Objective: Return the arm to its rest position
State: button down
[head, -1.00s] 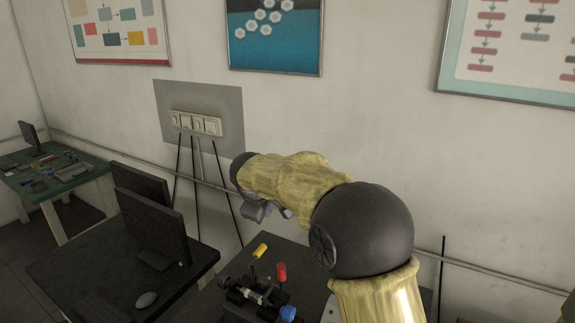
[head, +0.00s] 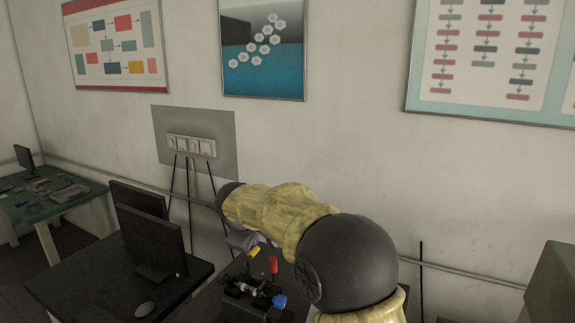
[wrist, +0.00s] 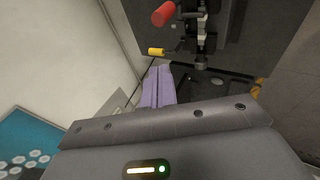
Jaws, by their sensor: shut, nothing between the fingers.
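My arm, with a yellowish sleeve and a dark round joint, reaches across the lower middle of the head view. My gripper (head: 243,240) is a small grey shape under the arm's far end there, partly hidden. In the wrist view my gripper's pale purple fingers (wrist: 158,72) lie together, with nothing held. They point toward the dark bench, apart from the handles as far as I can tell.
A black test device (head: 248,298) with red (head: 273,265), yellow (head: 254,252) and blue (head: 280,301) handles stands close under the arm. A monitor (head: 152,241) is on the desk at left. A greenish box (head: 553,285) is at right. The wall is behind.

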jog(key=s+d+f+m+g+b, duration=0.1)
jog(key=s+d+f+m+b, duration=0.15)
jog(key=s+d+f, duration=0.35)
jog(key=s+d+f+m+g+b, duration=0.1)
jog(key=s+d+f+m+g, duration=0.15)
jog(key=s+d+f, duration=0.4)
jog(key=s+d+f+m+b, duration=0.1)
jog(key=s+d+f+m, duration=0.2)
jog(key=s, duration=0.5)
jog(key=s+d+f+m+b, duration=0.1)
jog(key=s+d+f+m, duration=0.3)
jog(key=s+d, duration=0.4)
jog(key=shift+s+d+f+m+g+y+b, duration=0.25)
jog(key=shift+s+m+g+y+b, duration=0.15)
jog(key=shift+m, duration=0.3)
jog(key=shift+w, duration=0.2)
